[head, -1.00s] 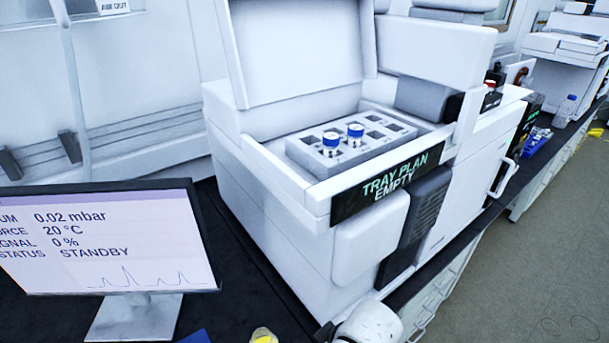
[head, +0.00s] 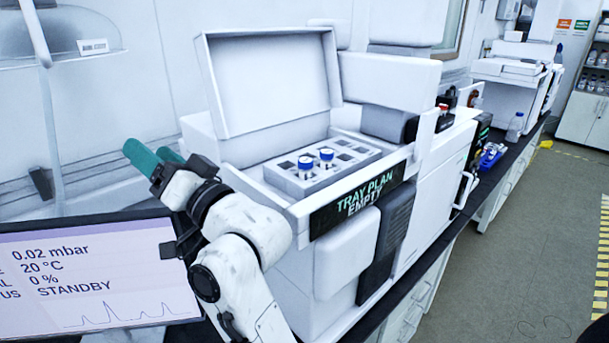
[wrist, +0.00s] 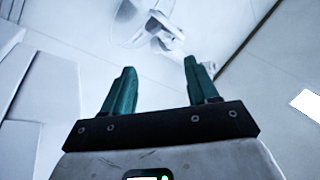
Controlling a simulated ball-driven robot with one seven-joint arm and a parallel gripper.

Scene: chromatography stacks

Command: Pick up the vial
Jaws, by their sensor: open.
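Two vials with blue caps stand upright in a grey rack in the open white instrument, in the head view: a left vial (head: 305,167) and a right vial (head: 326,158). The rack (head: 284,182) has several empty square holes. My gripper (head: 154,157) is raised to the left of the instrument, above the monitor and well apart from the vials. Its green fingers point up and left. In the wrist view my gripper (wrist: 158,80) has its fingers spread with nothing between them, and no vial shows there.
The instrument's lid (head: 265,85) stands open behind the rack. Its front panel reads "TRAY PLAN EMPTY" (head: 365,200). A monitor (head: 90,275) stands at lower left, close below my arm. More instruments (head: 518,70) stand along the bench at right.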

